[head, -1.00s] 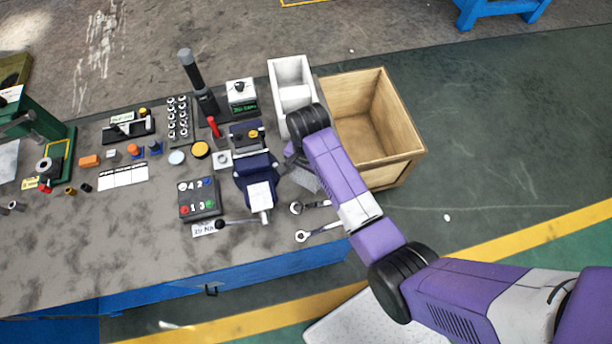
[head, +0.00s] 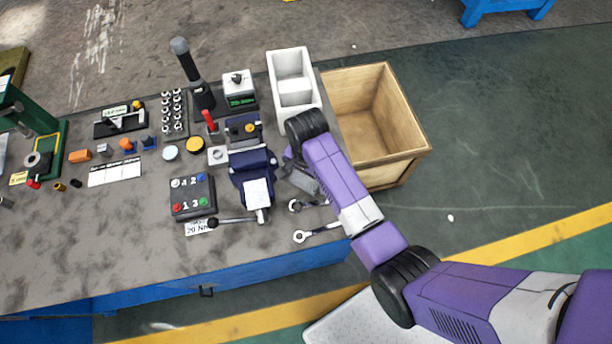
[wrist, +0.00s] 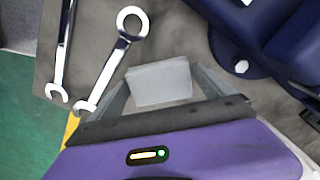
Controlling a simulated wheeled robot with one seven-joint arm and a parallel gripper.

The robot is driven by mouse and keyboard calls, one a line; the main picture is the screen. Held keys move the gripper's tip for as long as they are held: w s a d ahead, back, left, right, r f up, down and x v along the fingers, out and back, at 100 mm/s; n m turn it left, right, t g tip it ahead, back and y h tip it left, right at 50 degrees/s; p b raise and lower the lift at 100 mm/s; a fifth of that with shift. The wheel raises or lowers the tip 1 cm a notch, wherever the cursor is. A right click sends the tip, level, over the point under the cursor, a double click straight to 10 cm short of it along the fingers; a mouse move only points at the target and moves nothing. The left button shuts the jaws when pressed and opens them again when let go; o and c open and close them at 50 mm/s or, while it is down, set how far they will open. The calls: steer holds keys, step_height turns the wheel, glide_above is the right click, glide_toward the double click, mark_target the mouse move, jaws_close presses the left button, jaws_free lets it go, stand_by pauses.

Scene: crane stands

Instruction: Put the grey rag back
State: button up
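The grey rag, a pale grey folded block (wrist: 160,82), lies between the two fingers of my gripper (wrist: 163,84) in the wrist view. Both fingers come close against its sides; I cannot tell whether they press on it. In the head view the rag (head: 304,183) shows only in part, beside my purple arm, on or just above the bench top between the blue vise and the wrenches.
The blue vise (head: 252,178) stands close on the left. Two wrenches (head: 318,233) lie at the bench's front right. A white divided bin (head: 291,75) stands behind, and an open wooden crate (head: 400,165) is right of the bench.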

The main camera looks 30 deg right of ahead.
mark_target(307, 178)
step_height(307, 178, up, 12)
steer(key=shift+r, duration=0.2)
stand_by(0.5)
steer(key=shift+d+f, duration=0.1)
